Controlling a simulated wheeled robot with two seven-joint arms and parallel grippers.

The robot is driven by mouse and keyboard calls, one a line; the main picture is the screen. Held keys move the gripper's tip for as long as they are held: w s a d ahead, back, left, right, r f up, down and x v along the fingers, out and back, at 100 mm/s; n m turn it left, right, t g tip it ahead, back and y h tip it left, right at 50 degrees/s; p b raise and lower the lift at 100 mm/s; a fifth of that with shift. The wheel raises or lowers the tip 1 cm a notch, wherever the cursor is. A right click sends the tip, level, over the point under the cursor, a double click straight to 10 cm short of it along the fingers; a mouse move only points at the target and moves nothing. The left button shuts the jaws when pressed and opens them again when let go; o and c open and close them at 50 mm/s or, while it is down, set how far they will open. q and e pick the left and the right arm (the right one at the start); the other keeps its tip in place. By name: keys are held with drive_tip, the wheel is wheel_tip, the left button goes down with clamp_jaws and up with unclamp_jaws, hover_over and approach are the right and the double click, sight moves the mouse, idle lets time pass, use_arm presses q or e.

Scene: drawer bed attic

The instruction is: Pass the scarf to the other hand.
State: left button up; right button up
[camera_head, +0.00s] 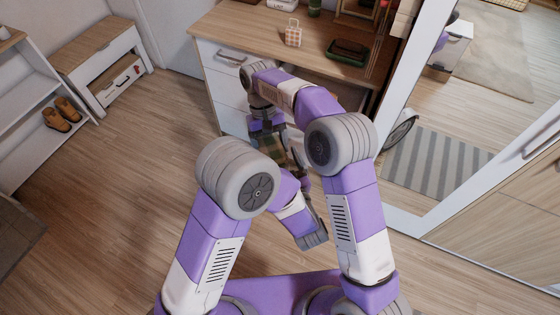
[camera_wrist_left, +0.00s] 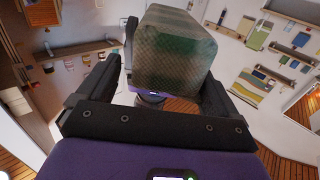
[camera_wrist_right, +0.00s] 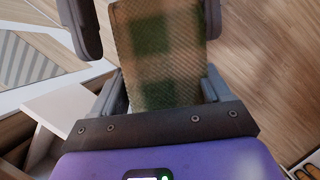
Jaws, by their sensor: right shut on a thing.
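The scarf is a folded green and brown checked block (camera_head: 270,147). It hangs below my right gripper (camera_head: 266,125), in front of the drawer unit. In the right wrist view the scarf (camera_wrist_right: 158,45) is clamped between the right fingers (camera_wrist_right: 163,78). In the left wrist view the scarf (camera_wrist_left: 175,50) stands between the fingers of my left gripper (camera_wrist_left: 160,72). The left gripper is open, with a gap on the scarf's left side and the other finger close beside or touching it. The left fingertips are mostly hidden by my arms in the head view.
A wooden-topped drawer desk (camera_head: 215,30) stands just beyond the grippers, with a small checked bag (camera_head: 293,34) and a dark green tray (camera_head: 347,52) on it. A mirror frame (camera_head: 400,110) stands at the right. The floor (camera_head: 120,180) at left is clear.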

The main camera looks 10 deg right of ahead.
use_arm(q)
drive_tip(key=c, duration=0.7)
drive_tip(key=shift+c, duration=1)
use_arm(e)
drive_tip(key=o, duration=1.1)
drive_tip(key=shift+r, duration=0.1)
